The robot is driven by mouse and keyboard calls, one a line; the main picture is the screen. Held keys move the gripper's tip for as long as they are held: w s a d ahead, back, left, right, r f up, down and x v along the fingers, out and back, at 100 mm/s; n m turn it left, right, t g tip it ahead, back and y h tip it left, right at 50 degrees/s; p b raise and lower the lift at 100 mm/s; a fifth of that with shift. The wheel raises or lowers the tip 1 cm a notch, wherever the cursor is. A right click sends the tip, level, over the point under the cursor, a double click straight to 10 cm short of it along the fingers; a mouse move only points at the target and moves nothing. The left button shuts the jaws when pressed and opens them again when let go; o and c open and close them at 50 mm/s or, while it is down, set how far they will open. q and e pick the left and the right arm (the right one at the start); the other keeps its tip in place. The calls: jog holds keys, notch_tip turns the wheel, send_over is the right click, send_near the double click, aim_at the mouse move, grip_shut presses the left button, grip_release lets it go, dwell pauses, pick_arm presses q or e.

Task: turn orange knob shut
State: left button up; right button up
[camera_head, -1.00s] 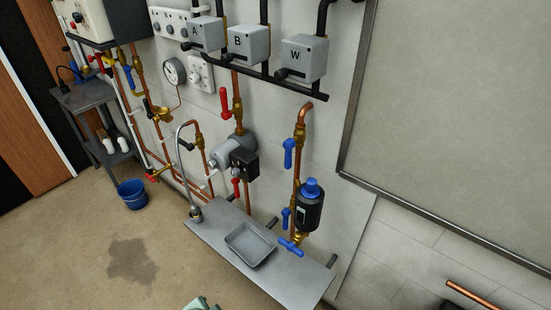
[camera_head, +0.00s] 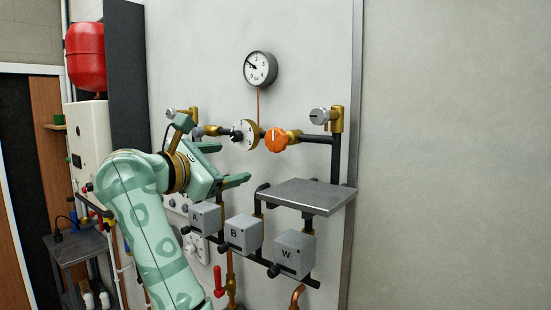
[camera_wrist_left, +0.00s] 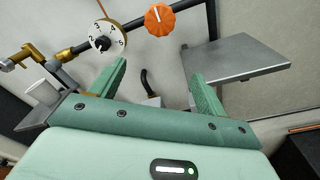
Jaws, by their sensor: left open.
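The orange knob (camera_head: 275,140) sits on a dark horizontal pipe on the wall panel, just right of a numbered cream dial (camera_head: 244,134). In the left wrist view the orange knob (camera_wrist_left: 160,18) is at the top middle, beyond the fingers, with a pale mark on its face. My left gripper (camera_head: 228,163) is open and empty, to the left of and a little below the knob, apart from it. Its two fingers also show in the left wrist view (camera_wrist_left: 160,85) with nothing between them. My right gripper is not in view.
A grey shelf (camera_head: 308,196) juts out below right of the knob. Grey boxes A, B and W (camera_head: 295,254) are lower on the wall. A round pressure gauge (camera_head: 260,69) hangs above. Brass valves (camera_head: 337,119) flank the pipe. The right-hand panel is bare.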

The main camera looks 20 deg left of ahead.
aim_at(273, 142)
pick_arm(q)
jog(key=shift+n+h, duration=0.4)
jog(key=r+p+x, duration=0.1)
jog(key=x, duration=0.4)
jog(key=r+p+x, duration=0.1)
jog(key=p+x, duration=0.1)
jog(key=x, duration=0.3)
jog(key=r+p+x, duration=0.1)
jog(key=x, duration=0.4)
jog(key=shift+w+d, duration=0.15)
jog(key=shift+d, duration=0.1)
jog(key=shift+w+d+p, duration=0.15)
jog(key=shift+w+p, duration=0.15)
jog(key=shift+w, duration=0.05)
jog(key=c, duration=1)
